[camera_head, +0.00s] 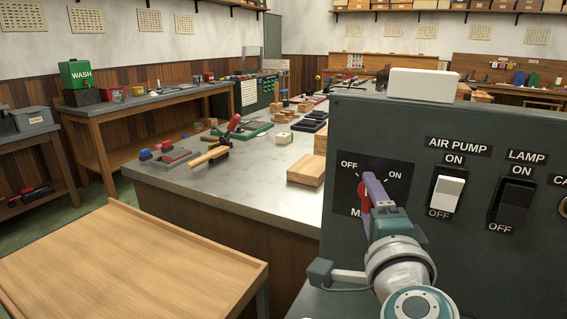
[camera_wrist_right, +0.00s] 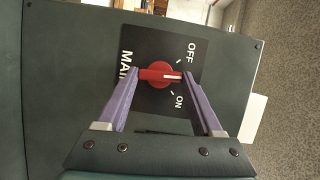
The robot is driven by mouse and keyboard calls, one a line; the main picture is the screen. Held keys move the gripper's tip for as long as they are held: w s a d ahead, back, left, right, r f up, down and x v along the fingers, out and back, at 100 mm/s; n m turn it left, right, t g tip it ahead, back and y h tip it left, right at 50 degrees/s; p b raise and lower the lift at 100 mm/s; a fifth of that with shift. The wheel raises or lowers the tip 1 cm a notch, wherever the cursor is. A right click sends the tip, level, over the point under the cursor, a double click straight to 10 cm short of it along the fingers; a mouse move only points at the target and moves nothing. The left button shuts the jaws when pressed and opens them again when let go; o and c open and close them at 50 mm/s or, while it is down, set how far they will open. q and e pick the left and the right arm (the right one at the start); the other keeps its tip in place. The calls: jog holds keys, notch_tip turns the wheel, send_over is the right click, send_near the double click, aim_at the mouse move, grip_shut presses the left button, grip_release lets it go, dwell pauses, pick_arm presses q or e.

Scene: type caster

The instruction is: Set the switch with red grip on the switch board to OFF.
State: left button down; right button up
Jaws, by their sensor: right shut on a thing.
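The switch board (camera_head: 470,125) is a dark grey panel at the right of the head view. Its red grip (camera_head: 364,196) sits on a black MAIN label plate (camera_head: 398,178) marked OFF and ON. In the right wrist view the red grip (camera_wrist_right: 155,75) has a white pointer line lying between the OFF and ON marks. My right gripper (camera_head: 373,190) has purple fingers, which stand at either end of the grip in the right wrist view (camera_wrist_right: 161,80), shut on it. In the head view the fingers and wrist hide part of the grip and plate. My left gripper is out of view.
Right of the grip are the AIR PUMP switch (camera_head: 447,193) with a white rocker and the LAMP switch (camera_head: 512,203) with a dark rocker. A white box (camera_head: 423,85) sits on top of the board. A grey-topped bench (camera_head: 260,187) with tools stands behind left.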

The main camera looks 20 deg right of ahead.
pick_arm(q)
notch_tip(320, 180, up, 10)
jog(key=p, duration=0.8)
jog(key=shift+p, duration=0.4)
pick_arm(e)
jog(key=shift+w+a+r+n+g, duration=0.15)
jog(key=shift+n+g, duration=0.65)
jog(key=shift+n, duration=0.8)
jog(key=shift+s+r+n+g, duration=0.1)
jog(key=shift+r+n+g, duration=0.15)
jog(key=shift+n+g, duration=0.95)
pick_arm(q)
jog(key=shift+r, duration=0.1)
pick_arm(e)
jog(key=shift+f+n+t, duration=0.1)
jog(key=shift+n+t, duration=0.3)
jog(key=o, duration=1.4)
jog(key=shift+c, duration=0.2)
